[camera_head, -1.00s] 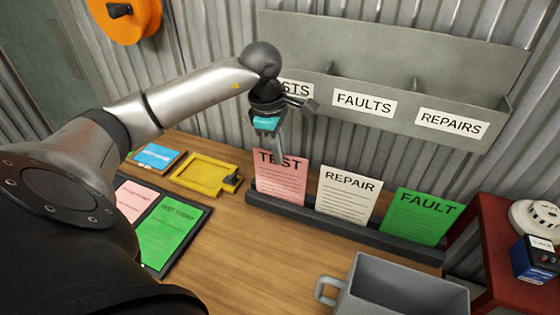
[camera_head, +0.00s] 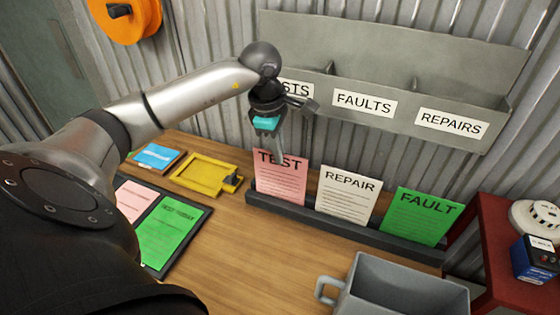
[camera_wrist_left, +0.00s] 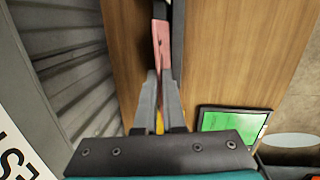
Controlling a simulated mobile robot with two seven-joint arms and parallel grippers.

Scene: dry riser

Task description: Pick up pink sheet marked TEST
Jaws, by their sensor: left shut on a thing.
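The pink sheet marked TEST (camera_head: 281,183) stands upright in the dark slotted rack (camera_head: 335,228), at its left end. My left gripper (camera_head: 277,156) reaches down from above and is shut on the top edge of the sheet. In the left wrist view the pink sheet (camera_wrist_left: 162,45) shows nearly edge-on beyond the fingertips (camera_wrist_left: 160,82). The white REPAIR sheet (camera_head: 346,196) and the green FAULT sheet (camera_head: 418,217) stand to its right in the same rack. My right gripper is not in view.
A grey wall holder (camera_head: 410,82) with labelled pockets hangs just behind the gripper; my arm partly hides its left label. A grey open bin (camera_head: 400,290) stands at the front. A yellow tray (camera_head: 203,174) and a dark folder (camera_head: 203,212) lie left. A red stand (camera_head: 500,225) is at right.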

